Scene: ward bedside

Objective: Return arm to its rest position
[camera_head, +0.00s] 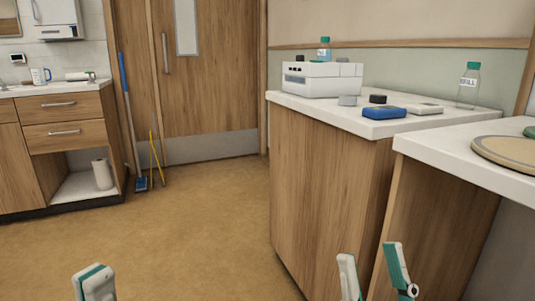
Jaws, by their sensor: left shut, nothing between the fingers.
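My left gripper (95,280) shows at the bottom left edge, with grey-white and green fingers closed together and nothing held. It is over the open floor, well apart from any furniture. My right gripper (370,257) shows at the bottom, right of centre. Its two fingers stand apart with nothing between them. In the picture it lies in front of the lower part of the wooden cabinet. The rest of both arms is out of view.
A wooden cabinet (320,185) carries a white device (312,85), a blue item (384,112) and a clear bottle (469,85). A second counter (435,150) with a round board (508,152) stands at right. Brown floor (190,230) is clear at left. A mop (131,120) leans by the door.

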